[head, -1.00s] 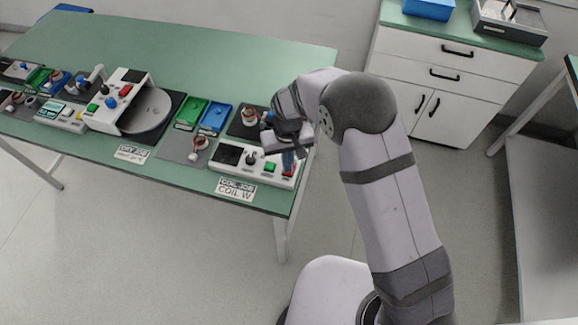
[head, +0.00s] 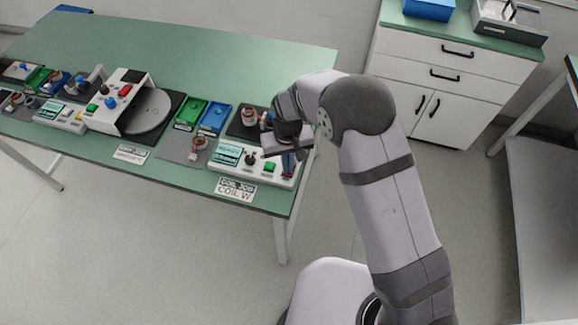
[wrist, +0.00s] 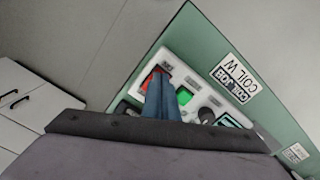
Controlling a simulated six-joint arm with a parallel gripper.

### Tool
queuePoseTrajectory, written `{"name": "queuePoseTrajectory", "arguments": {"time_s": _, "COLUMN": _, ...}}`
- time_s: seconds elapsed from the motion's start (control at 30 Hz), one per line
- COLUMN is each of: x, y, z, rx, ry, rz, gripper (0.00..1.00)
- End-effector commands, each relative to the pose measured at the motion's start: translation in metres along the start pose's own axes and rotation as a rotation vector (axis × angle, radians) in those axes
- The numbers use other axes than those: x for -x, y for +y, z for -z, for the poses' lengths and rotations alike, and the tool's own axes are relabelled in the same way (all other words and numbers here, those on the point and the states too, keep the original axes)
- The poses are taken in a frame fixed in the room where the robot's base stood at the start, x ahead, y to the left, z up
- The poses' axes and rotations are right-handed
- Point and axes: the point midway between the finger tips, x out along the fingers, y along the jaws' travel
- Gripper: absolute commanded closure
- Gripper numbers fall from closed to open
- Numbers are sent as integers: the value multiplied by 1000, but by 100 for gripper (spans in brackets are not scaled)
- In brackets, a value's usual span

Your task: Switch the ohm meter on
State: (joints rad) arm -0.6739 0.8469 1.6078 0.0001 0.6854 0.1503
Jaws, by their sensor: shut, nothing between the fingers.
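The ohm meter (head: 243,172) is a white box with a screen, a black knob, a green button and a red switch, at the right front of the green table. Its screen (head: 228,154) is lit teal with text too small to read. My gripper (head: 287,172) is shut and empty, pointing down at the meter's right end. In the wrist view the blue fingers (wrist: 160,103) are over the red switch (wrist: 151,78), partly hiding it; I cannot tell whether they touch. The green button (wrist: 184,96) and black knob (wrist: 206,115) show beside them.
A COIL W label (head: 235,192) lies in front of the meter. A copper coil part (head: 199,143) stands on a grey mat to its left, with green (head: 192,112) and blue (head: 215,117) trays behind. A turntable machine (head: 118,98) stands farther left. The table's back is clear.

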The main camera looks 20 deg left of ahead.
Motion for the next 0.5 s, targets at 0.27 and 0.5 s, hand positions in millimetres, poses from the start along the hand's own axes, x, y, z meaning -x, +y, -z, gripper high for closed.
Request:
{"name": "queuePoseTrajectory", "arguments": {"time_s": 0.27, "x": 17, "y": 0, "z": -1, "rx": 0, "ry": -1, "rz": 0, "gripper": 100}}
{"name": "queuePoseTrajectory", "arguments": {"time_s": 0.5, "x": 34, "y": 0, "z": -1, "rx": 0, "ry": -2, "rz": 0, "gripper": 100}}
